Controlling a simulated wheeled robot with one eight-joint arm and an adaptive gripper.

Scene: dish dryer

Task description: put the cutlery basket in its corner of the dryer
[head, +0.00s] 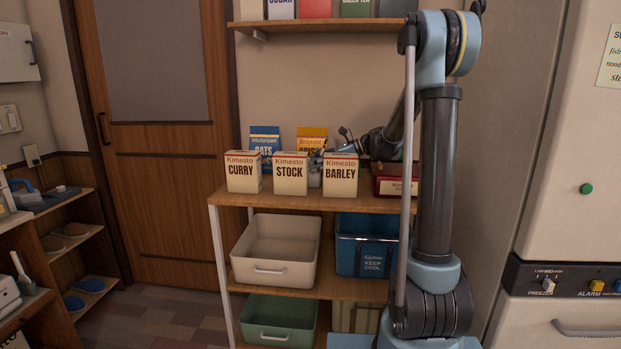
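I cannot make out the cutlery basket or the dryer in this view. My gripper (347,140) is at the end of my blue and dark grey arm. It is above and behind the front row of cartons on the wooden shelf unit's top (290,201). The BARLEY carton (341,175) hides its lower part. Something grey (315,172) shows in the gap between the STOCK and BARLEY cartons; I cannot tell what it is. Whether my fingers are open or hold anything is hidden.
CURRY (243,173) and STOCK (291,174) cartons stand in front, blue (264,140) and orange (311,138) boxes behind. A red box (393,181) is at right. Bins (275,252) fill lower shelves. A wall shelf (320,24) hangs above; a fridge (570,190) stands right.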

